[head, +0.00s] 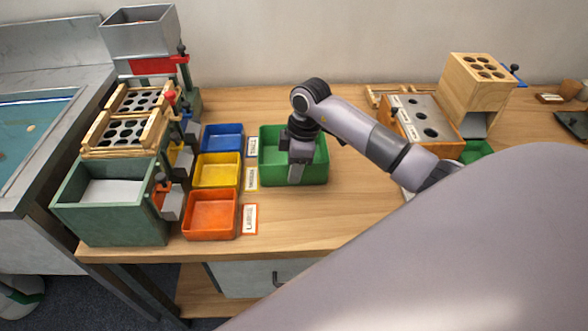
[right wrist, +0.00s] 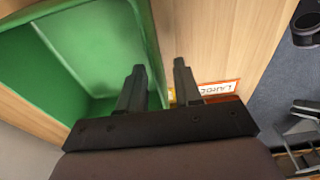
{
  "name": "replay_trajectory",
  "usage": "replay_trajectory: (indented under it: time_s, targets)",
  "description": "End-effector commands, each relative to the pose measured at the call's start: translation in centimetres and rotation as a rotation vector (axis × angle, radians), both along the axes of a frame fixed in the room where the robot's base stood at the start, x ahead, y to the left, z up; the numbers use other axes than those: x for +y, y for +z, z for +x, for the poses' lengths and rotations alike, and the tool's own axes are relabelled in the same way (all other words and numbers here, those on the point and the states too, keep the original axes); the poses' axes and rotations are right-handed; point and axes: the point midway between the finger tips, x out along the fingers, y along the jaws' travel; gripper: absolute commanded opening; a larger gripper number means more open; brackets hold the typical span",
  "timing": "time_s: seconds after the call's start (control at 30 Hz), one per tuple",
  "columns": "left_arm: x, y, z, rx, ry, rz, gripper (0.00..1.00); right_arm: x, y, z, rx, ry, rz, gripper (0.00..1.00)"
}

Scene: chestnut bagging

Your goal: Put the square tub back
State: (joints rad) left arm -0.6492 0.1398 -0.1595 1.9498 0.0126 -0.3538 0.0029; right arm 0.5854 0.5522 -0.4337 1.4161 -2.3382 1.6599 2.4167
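The square tub is a green open tub (head: 267,162) on the table, right of the coloured trays. It looks empty where its inside shows. My right gripper (head: 295,176) points down at the tub's near wall and hides part of it. In the right wrist view the green wall (right wrist: 148,40) runs between the two fingers (right wrist: 159,75). One finger is on the inner side and the other on the outer side, with a gap visible beside the wall. The right gripper is open. My left gripper is not in view.
Blue (head: 222,137), yellow (head: 217,171) and orange (head: 211,214) trays with label cards stand left of the tub. A green sorting machine (head: 110,215) is further left. A wooden block with holes (head: 477,85) stands at the right, with another green piece (head: 477,152) below it. Table front centre is clear.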

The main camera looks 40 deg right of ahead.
Motion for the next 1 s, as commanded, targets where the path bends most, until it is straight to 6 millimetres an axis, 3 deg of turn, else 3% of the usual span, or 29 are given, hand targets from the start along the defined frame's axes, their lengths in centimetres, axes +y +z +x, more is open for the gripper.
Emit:
replay_trajectory:
  time_s: [0.3, 0.5, 1.0]
  targets:
    - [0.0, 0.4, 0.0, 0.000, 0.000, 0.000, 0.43, -1.0, 6.9, -0.4, -0.006, 0.000, -0.002, 0.34]
    - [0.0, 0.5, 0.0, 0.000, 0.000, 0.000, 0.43, -1.4, 9.8, -0.7, -0.003, 0.000, -0.002, 0.34]
    - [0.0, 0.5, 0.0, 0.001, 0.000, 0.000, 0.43, -1.5, 10.7, -0.9, 0.000, -0.001, -0.001, 0.34]
